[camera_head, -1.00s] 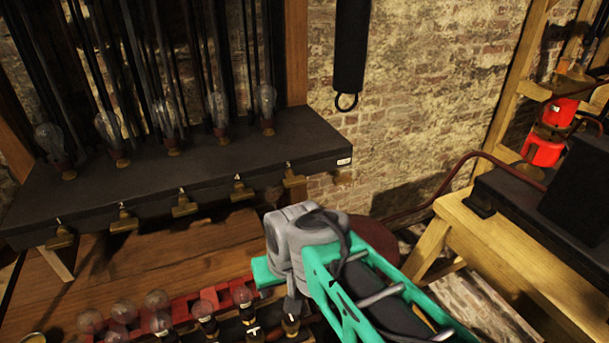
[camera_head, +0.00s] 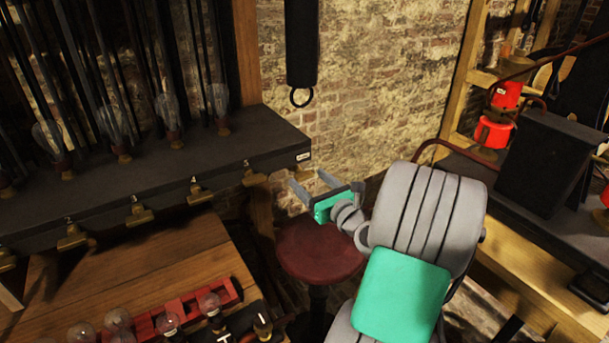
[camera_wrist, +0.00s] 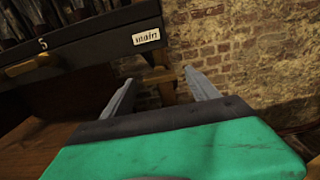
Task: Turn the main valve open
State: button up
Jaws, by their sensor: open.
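The black chest (camera_head: 140,180) carries a white tag (camera_wrist: 146,37) reading "main" at its right front corner. Below that tag a brass lever valve (camera_wrist: 160,75) shows in the wrist view, between my two fingertips in the picture. In the head view the valve is small and partly covered by my fingers. My gripper (camera_head: 308,181) is open and empty, pointing at the chest's right end. The fingers appear short of the valve; I cannot tell the exact gap.
Several other brass valves (camera_head: 198,193) line the chest front, the nearest below a tag "5" (camera_wrist: 42,43). A round red stool (camera_head: 318,250) stands below my gripper. The wooden table (camera_head: 170,270) is at left. A black strap with a ring (camera_head: 301,60) hangs above.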

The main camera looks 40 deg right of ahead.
aim_at(306, 177)
jog(key=w, duration=0.3)
jog(key=shift+w, duration=0.2)
jog(key=shift+c, duration=0.2)
jog(key=c, duration=1.3)
